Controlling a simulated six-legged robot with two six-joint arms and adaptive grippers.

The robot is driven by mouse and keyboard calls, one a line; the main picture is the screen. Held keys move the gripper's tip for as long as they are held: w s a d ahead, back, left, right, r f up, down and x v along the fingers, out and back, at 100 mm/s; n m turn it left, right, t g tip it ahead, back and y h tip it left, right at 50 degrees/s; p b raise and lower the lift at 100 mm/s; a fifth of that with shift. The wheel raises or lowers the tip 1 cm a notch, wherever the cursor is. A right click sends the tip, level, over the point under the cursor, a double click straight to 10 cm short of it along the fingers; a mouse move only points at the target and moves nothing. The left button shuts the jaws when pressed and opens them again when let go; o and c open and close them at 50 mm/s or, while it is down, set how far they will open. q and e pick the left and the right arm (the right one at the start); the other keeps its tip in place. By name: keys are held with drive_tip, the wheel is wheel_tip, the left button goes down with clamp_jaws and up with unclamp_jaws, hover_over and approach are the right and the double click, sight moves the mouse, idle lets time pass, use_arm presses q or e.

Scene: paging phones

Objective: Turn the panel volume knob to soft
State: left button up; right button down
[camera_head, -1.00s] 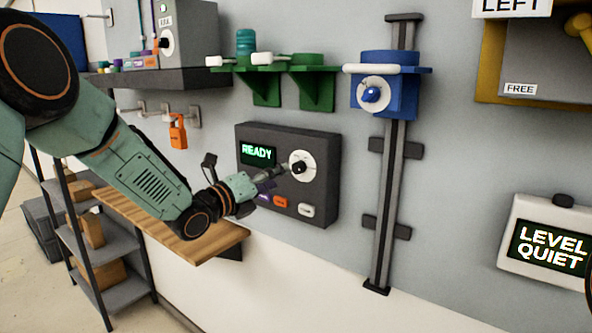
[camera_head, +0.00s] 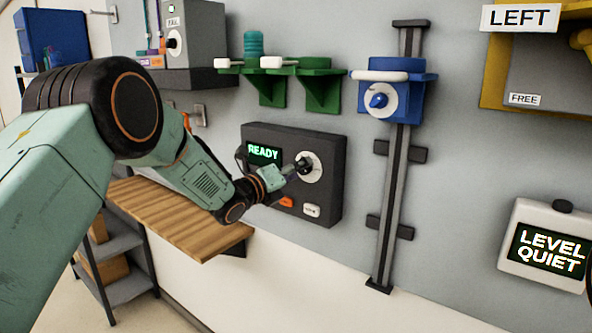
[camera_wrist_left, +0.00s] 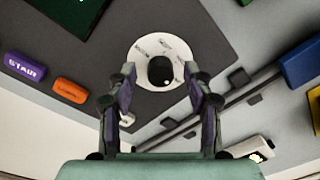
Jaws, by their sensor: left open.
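The dark panel (camera_head: 326,200) hangs on the wall with a green READY screen (camera_head: 264,154). Its black volume knob (camera_wrist_left: 161,70) sits on a white round dial (camera_wrist_left: 150,48), which also shows in the head view (camera_head: 315,168). My left gripper (camera_wrist_left: 160,76) is open, with one finger on each side of the knob; in the head view its tip (camera_head: 297,168) is at the dial. Whether the fingers touch the knob I cannot tell. The dial's lettering is too small to read. My right gripper is not in view.
Orange (camera_head: 285,202) and white (camera_head: 311,210) buttons sit low on the panel. A wooden shelf (camera_head: 170,215) juts out below left. A rail (camera_head: 391,210) with a blue bracket (camera_head: 408,95) stands to the right. A display (camera_head: 546,247) reads LEVEL QUIET.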

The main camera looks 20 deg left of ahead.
use_arm(q)
drive_tip(key=shift+w+d+f, duration=0.15)
drive_tip(key=shift+w+d, duration=0.2)
drive_tip(key=shift+d, duration=0.05)
drive_tip(key=c, duration=0.3)
drive_tip(key=shift+s+a, duration=0.2)
drive_tip(key=shift+a, duration=0.05)
drive_tip(key=c, duration=0.5)
drive_tip(key=shift+d, duration=0.1)
clamp_jaws()
